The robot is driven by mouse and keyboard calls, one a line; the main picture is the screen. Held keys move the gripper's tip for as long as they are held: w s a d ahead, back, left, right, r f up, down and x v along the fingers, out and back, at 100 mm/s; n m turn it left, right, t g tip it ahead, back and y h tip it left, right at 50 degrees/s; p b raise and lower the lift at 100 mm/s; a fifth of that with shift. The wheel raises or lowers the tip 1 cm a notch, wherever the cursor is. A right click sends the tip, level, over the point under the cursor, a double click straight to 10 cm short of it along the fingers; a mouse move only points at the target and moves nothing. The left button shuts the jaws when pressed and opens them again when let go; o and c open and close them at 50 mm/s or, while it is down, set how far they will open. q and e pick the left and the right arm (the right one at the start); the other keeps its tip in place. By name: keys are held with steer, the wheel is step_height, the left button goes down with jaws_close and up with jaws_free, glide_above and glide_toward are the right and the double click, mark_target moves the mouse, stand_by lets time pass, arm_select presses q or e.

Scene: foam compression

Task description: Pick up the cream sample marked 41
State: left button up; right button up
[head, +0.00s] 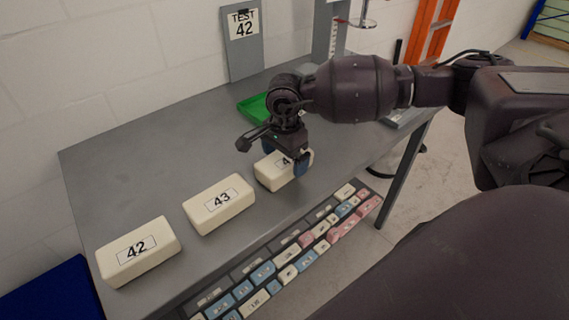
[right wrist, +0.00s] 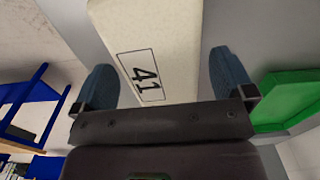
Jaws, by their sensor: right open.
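The cream sample marked 41 (head: 272,174) lies on the grey table, rightmost in a row of three cream blocks. Its label is partly covered by my right gripper in the head view. In the right wrist view the sample (right wrist: 165,35) shows its 41 label between the two blue fingers. My right gripper (head: 284,160) is open, with a finger on either side of the sample and gaps visible beside it. Whether a finger touches it cannot be told. My left gripper is not in view.
Cream blocks marked 43 (head: 219,204) and 42 (head: 138,251) lie to the left on the table (head: 150,170). A green tray (head: 252,107) is behind my right gripper. Small coloured samples (head: 290,252) line the front edge.

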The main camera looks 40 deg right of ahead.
step_height(320, 180, down, 3)
steer(key=shift+r, duration=0.2)
steer(key=c, duration=0.9)
steer(key=shift+r, duration=0.1)
